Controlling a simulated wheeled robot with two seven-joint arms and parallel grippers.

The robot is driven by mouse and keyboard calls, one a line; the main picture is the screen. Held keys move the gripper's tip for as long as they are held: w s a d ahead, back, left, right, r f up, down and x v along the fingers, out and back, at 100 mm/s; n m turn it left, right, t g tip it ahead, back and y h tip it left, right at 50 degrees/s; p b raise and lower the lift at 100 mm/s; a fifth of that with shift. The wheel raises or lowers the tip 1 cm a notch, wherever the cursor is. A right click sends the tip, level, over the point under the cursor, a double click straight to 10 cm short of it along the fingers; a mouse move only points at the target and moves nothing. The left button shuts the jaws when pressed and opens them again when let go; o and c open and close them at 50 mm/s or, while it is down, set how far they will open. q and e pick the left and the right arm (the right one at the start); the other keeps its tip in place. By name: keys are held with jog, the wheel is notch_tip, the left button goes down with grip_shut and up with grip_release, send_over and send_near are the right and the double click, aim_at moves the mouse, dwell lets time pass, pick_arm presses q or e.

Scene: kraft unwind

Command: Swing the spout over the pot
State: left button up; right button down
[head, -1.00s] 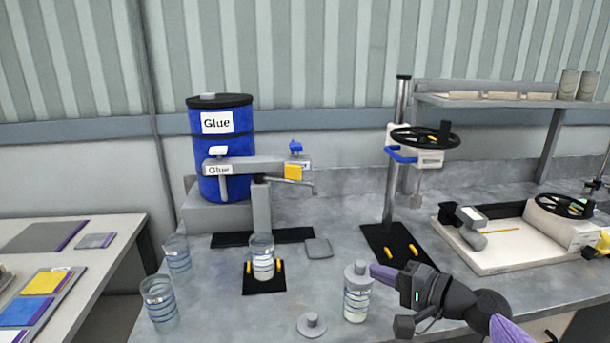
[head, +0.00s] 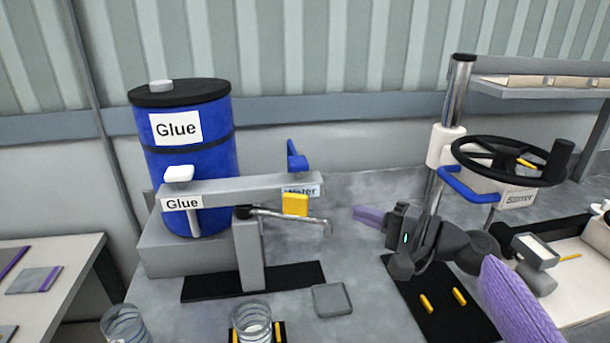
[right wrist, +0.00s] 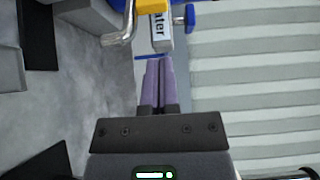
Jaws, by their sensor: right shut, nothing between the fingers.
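The metal spout (head: 285,216) is a thin bent pipe under the grey dispenser arm, pointing right with its end turned down. It also shows at the top of the right wrist view (right wrist: 122,30). The likely pot is a clear glass jar (head: 252,318) on a dark pad at the bottom edge, partly cut off. The spout's end is right of and behind this jar, not over it. My right gripper (head: 358,212) is shut and empty, its purple fingers pointing left, just right of the spout's end with a small gap. My left gripper is out of view.
A blue glue drum (head: 188,150) stands behind the dispenser arm (head: 240,190), which has a yellow block (head: 295,204) and blue lever (head: 297,158). A flat grey lid (head: 332,299) lies near the jar. The stirrer with its black handwheel (head: 505,160) stands right.

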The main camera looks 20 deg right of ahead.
aim_at(297, 191)
jog(key=x, duration=0.8)
jog(key=shift+w+a+r+p, duration=0.15)
jog(key=shift+w+a+p, duration=0.1)
jog(key=shift+w+p, duration=0.05)
jog(key=shift+w+a, duration=0.35)
jog(key=shift+w, duration=0.1)
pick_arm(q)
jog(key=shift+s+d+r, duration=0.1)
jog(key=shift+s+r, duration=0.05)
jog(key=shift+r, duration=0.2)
